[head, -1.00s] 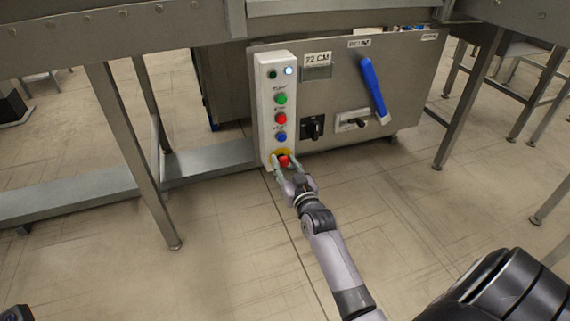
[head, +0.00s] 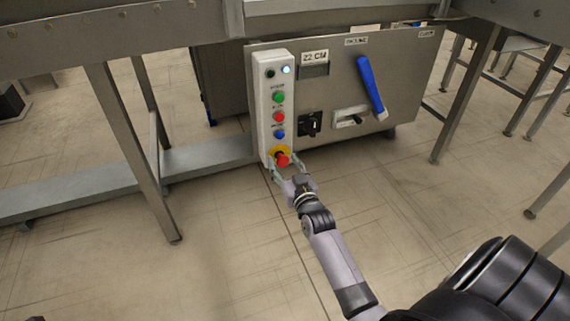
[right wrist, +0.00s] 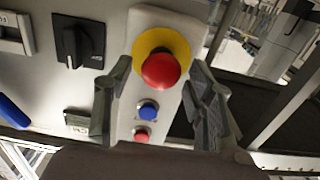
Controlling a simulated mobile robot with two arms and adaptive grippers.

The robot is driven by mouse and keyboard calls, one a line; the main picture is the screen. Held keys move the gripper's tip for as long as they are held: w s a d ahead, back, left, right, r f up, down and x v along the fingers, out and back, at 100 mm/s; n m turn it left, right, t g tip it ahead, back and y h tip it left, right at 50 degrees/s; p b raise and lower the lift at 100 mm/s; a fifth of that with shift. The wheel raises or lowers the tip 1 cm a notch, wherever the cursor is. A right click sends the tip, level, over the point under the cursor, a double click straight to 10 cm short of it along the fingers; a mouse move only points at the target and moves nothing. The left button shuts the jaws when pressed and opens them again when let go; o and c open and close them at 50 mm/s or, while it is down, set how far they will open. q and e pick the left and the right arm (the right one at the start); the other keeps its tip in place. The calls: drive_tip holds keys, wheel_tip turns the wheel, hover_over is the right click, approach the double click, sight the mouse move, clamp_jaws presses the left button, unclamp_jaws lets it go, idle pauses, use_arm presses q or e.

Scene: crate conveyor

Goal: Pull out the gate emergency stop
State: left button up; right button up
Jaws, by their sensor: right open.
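The gate emergency stop is a red mushroom button (head: 283,160) on a yellow ring, at the bottom of a white button box (head: 265,110). In the right wrist view the red button (right wrist: 161,70) stands out in front of its yellow ring (right wrist: 180,45), between and beyond the fingertips. My right gripper (head: 289,172) is open, just in front of and below the button. In the right wrist view its fingers (right wrist: 160,75) are spread with nothing between them that they touch. My left gripper is not in view.
Green (head: 279,97), red (head: 279,117) and blue (head: 279,134) buttons sit above the stop. A black rotary switch (head: 310,124) and a blue lever (head: 372,88) are on the panel to the right. A conveyor leg (head: 138,155) stands to the left. The floor in front is clear.

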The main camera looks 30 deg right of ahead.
drive_tip(key=v, duration=1.2)
idle(0.5)
